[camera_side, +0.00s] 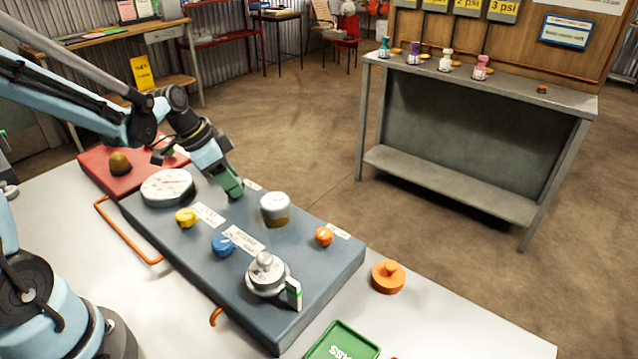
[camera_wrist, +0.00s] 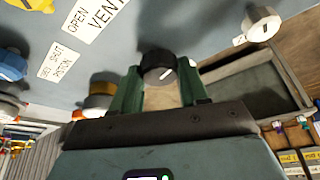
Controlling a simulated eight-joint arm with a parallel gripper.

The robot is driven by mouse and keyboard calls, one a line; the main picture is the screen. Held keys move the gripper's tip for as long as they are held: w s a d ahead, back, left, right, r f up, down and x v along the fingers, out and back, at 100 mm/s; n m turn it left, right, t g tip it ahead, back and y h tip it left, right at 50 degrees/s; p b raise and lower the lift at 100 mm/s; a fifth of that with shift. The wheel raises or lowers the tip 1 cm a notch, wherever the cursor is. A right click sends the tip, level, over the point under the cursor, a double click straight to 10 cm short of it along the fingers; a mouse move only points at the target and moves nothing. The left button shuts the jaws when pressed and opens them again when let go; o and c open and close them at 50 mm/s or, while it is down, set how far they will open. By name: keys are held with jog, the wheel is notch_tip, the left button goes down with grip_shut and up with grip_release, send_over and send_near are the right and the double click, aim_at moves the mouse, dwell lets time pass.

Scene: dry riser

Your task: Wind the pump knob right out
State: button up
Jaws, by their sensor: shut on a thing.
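My gripper (camera_side: 233,190) reaches down to the far edge of the blue-grey panel (camera_side: 190,258) in the side view. In the wrist view its two green fingers (camera_wrist: 158,92) are shut on a black knob (camera_wrist: 158,66) with a white mark on its face. The knob is hidden behind the fingers in the side view. A small white label (camera_side: 252,185) lies beside the fingers there; its print is too small to read, so I cannot tell from it whether this is the pump knob.
The panel also carries a gauge (camera_side: 167,187), a yellow knob (camera_side: 186,218), a blue knob (camera_side: 223,245), an orange knob (camera_side: 323,236), a white-and-brass cylinder (camera_side: 275,210) and a silver fitting (camera_side: 266,275). An orange disc (camera_side: 388,277) and a green tray (camera_side: 340,347) are on the table.

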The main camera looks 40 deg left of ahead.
jog(key=shift+n, duration=0.3)
jog(key=n+y, duration=0.1)
jog(key=n, duration=0.1)
jog(key=shift+d+n, duration=0.15)
jog(key=shift+n, duration=0.25)
jog(key=n+y, duration=0.1)
jog(key=n, duration=0.2)
jog(key=shift+d+n+y, duration=0.1)
jog(key=shift+n+y, duration=0.2)
jog(key=shift+y, duration=0.1)
jog(key=n+y, duration=0.1)
jog(key=n, duration=0.2)
jog(key=shift+d+n, duration=0.1)
jog(key=shift+n, duration=0.2)
jog(key=shift+n+g+y, duration=0.4)
jog(key=shift+n+y, duration=0.4)
jog(key=shift+n, duration=1.2)
jog(key=o, duration=1.1)
jog(key=shift+c, duration=0.2)
